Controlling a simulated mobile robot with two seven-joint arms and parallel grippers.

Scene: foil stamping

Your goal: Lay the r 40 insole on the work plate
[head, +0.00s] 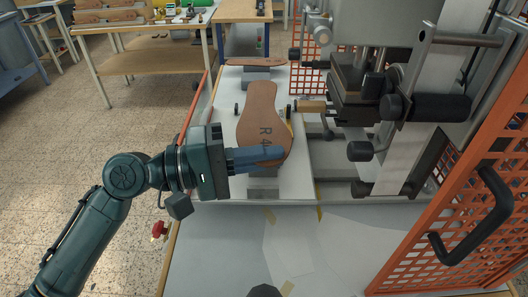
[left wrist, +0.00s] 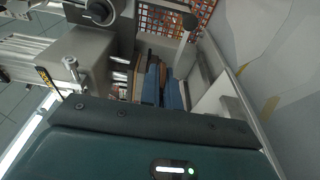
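The last digit is covered by a finger. Whether the insole touches the surface below is unclear. The work plate cannot be clearly made out. My right gripper is not in view.
A second brown insole (head: 256,63) lies at the far end on a grey block. The stamping machine (head: 365,95) stands close on the right, with a wooden-handled part (head: 311,106) near the insole. Orange mesh guards (head: 475,170) flank it. The grey table front (head: 215,250) is mostly clear.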

